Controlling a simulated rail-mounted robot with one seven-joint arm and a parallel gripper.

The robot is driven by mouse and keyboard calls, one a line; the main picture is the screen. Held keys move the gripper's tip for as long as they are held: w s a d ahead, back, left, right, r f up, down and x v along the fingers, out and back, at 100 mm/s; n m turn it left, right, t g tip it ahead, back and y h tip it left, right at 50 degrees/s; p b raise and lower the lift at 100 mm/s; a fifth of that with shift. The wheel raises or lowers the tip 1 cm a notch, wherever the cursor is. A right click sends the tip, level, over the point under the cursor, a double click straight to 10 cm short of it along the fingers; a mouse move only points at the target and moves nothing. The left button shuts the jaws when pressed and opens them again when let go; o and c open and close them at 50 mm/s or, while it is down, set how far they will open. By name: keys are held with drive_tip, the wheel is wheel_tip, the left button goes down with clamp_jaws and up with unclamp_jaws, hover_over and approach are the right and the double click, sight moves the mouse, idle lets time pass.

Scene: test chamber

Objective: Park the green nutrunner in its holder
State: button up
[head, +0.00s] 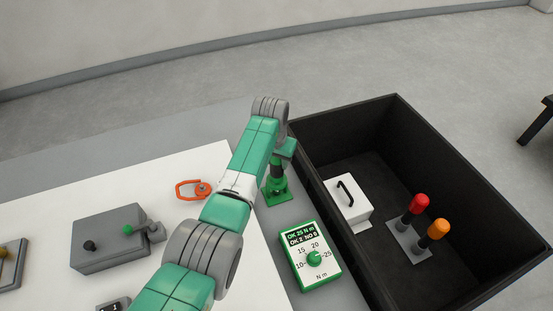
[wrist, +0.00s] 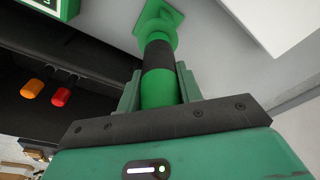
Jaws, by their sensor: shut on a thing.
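The green nutrunner (head: 277,170), with a black band round its body, stands roughly upright below my gripper (head: 284,150) in the head view. In the wrist view my gripper (wrist: 158,92) is shut on the nutrunner (wrist: 158,62), one finger on each side. The green holder (head: 276,193) has a flat square base on the grey strip of the bench. In the wrist view the holder (wrist: 168,14) lies straight beyond the nutrunner's far end. The nutrunner's lower end meets the holder's ring in the picture; how deep it sits, I cannot tell.
A green torque meter (head: 313,257) stands in front of the holder. Right of it is a deep black bin (head: 450,140) with a white handled box (head: 347,203) and red and orange knobs. An orange carabiner (head: 192,189) and a grey box (head: 108,240) lie left.

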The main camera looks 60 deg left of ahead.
drive_tip(key=o, duration=1.3)
drive_tip(key=shift+c, duration=0.2)
drive_tip(key=r+p, duration=0.1)
drive_tip(key=r, duration=0.1)
drive_tip(key=r+p, duration=0.1)
drive_tip(key=r, duration=0.2)
drive_tip(key=s+r+p, duration=0.1)
drive_tip(key=r+p, duration=0.1)
drive_tip(key=shift+d+r, duration=0.4)
